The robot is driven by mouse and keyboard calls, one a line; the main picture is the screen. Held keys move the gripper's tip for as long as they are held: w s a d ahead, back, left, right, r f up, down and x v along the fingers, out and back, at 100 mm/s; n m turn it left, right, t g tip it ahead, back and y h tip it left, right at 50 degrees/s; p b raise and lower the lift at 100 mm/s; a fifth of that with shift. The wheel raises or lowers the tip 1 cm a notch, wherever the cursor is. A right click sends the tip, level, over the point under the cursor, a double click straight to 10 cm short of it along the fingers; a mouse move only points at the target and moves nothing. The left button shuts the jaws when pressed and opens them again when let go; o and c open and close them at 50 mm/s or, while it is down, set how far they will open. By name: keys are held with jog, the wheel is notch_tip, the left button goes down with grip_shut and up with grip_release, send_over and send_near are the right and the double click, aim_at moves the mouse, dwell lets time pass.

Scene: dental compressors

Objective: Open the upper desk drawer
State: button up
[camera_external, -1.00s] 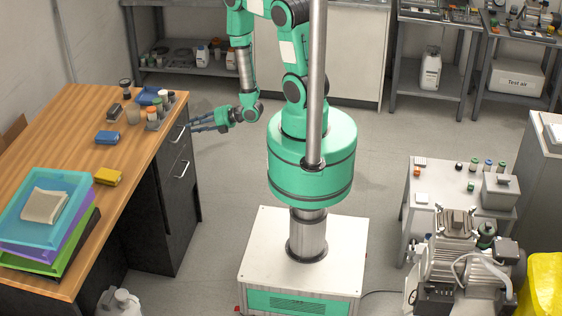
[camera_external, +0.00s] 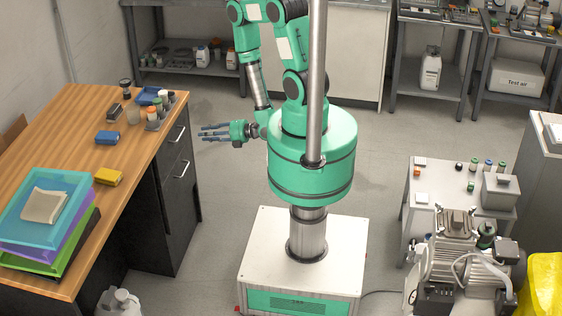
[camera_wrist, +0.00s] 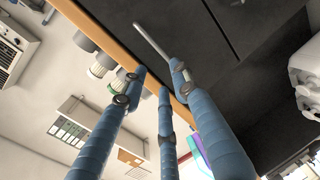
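The dark desk's upper drawer (camera_external: 171,147) looks shut, with its front flush below the wooden desktop. Its silver bar handle (camera_external: 177,134) faces my gripper (camera_external: 203,131). My gripper is just right of the handle, with a small gap between them, and its fingers point left at about handle height. In the wrist view, my gripper's three blue fingers (camera_wrist: 160,78) are spread and empty. The handle (camera_wrist: 152,40) shows there beyond the fingertips, close to the right-hand finger's tip in the picture. I see no clear contact.
A lower drawer handle (camera_external: 181,169) sits beneath. A white jug (camera_external: 120,303) stands by the desk's front. Floor between desk and my base is clear.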

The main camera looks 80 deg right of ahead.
aim_at(182, 136)
jog(key=shift+b+x, duration=0.6)
jog(key=shift+x, duration=6.2)
grip_shut()
